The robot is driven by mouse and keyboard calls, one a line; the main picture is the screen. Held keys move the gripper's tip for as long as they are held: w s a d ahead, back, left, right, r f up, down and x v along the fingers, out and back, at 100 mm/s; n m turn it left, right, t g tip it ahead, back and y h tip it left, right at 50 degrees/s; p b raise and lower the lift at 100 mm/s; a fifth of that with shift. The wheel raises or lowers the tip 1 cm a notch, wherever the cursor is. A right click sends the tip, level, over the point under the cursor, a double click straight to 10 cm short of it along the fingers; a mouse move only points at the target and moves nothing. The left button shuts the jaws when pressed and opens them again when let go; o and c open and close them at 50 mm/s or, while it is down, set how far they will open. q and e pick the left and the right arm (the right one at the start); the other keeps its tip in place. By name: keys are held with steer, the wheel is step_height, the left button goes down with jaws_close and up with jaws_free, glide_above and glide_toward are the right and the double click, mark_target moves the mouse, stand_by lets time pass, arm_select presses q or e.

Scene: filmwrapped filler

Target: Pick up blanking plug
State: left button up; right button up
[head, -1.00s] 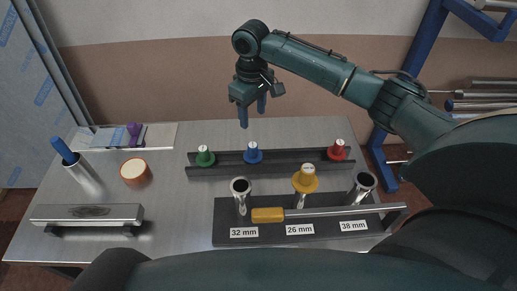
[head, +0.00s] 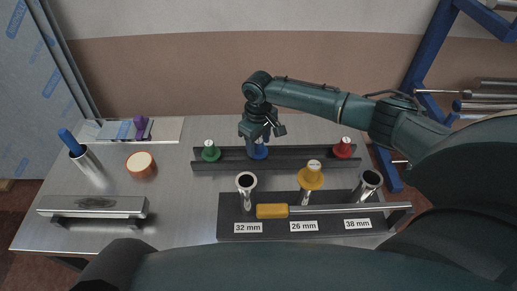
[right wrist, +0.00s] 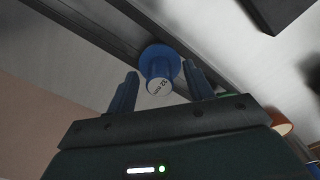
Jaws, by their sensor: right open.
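A blue blanking plug (head: 258,153) stands in the middle of the dark rack, under my right gripper (head: 261,140). In the right wrist view the blue plug (right wrist: 160,64) lies between the tips of the two open fingers, its pale labelled end facing the camera. I see a gap on each side of it. A green plug (head: 210,152) and a red plug (head: 343,149) stand at either end of the rack. A yellow plug (head: 311,177) sits on the middle tube, labelled 26 mm. My left gripper is not in view.
The dark rack (head: 230,164) lies behind a black tube stand (head: 231,208) with open 32 mm and 38 mm tubes. A yellow-handled bar (head: 272,211) lies across the stand. A metal cup (head: 91,169) and a round orange-brown item (head: 141,166) stand left. Blue framing rises right.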

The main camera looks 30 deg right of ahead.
steer(key=shift+c, duration=0.4)
steer(key=c, duration=1)
